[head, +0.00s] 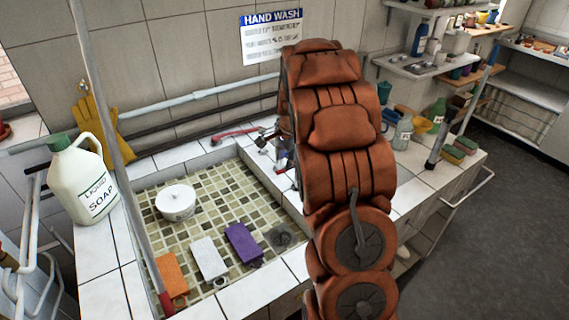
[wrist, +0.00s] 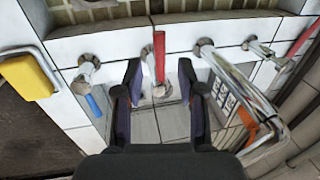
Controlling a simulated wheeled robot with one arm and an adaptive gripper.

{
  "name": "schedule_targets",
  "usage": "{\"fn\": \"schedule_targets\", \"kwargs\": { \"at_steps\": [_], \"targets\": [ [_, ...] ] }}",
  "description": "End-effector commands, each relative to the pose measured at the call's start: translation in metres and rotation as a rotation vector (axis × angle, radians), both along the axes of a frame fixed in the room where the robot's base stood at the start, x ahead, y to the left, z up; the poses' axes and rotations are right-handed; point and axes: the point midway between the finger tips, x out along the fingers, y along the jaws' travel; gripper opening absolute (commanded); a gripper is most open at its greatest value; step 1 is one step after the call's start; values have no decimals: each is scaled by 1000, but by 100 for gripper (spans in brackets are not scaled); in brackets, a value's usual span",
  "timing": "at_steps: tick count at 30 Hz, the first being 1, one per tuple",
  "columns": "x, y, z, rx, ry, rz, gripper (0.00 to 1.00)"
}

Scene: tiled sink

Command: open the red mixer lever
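In the wrist view my gripper (wrist: 159,82) is open, with its two dark fingers on either side of a red lever (wrist: 159,58). This lever points up the picture toward the sink from a round metal base (wrist: 159,91). No contact with the fingers is visible. A second red lever (wrist: 302,40) sits at the right edge, joined to a metal fitting (wrist: 258,48). In the head view a red lever (head: 234,133) lies along the sink's back edge. My arm hides my gripper there. I cannot tell which lever is the mixer's.
A chrome spout (wrist: 240,78) curves close to the right finger. A blue lever (wrist: 95,104) is to the left. The tiled sink (head: 215,178) holds a white pot (head: 176,203). A soap jug (head: 83,180) stands at left.

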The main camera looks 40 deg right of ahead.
Motion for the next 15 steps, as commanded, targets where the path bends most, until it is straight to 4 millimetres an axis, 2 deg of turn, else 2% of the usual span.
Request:
{"fn": "schedule_targets", "kwargs": {
  "at_steps": [7, 15],
  "targets": [
    [6, 0, -28, 1, 0, 0, 39],
    [7, 0, -35, 0, -1, 0, 39]
  ]
}}
